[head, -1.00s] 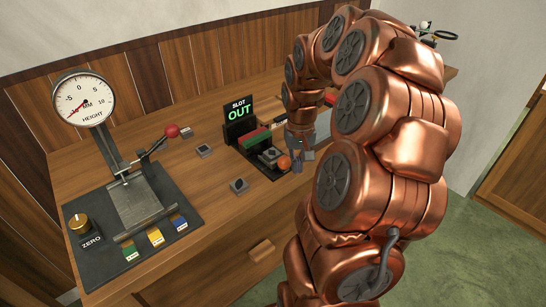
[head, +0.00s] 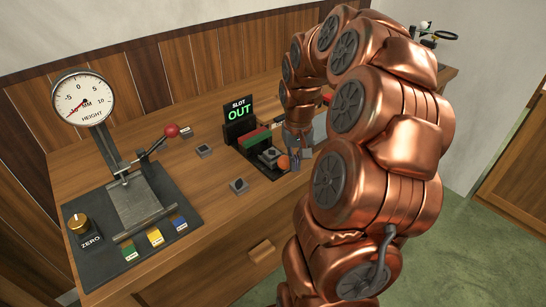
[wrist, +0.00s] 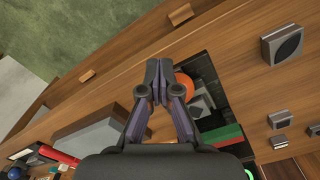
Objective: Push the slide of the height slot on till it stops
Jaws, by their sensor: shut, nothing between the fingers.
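The height slot (head: 262,172) is a dark unit on the bench, with a sign (head: 239,110) reading "SLOT OUT" in green. Its slide has a round orange knob (head: 283,162) at the right end, with a grey block (head: 270,155) just left of it. My gripper (head: 295,164) is shut and empty, pointing down at the right side of the knob. In the wrist view, the shut fingertips (wrist: 158,66) are beside the orange knob (wrist: 185,87), very close; I cannot tell whether they touch. The slot's track is partly hidden by the fingers.
A height gauge with a dial (head: 84,98), a red-knobbed lever (head: 171,131) and a zero knob (head: 79,224) stands at the left. Loose grey blocks (head: 239,186) lie between it and the slot. A large grey block (wrist: 90,135) lies near my gripper.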

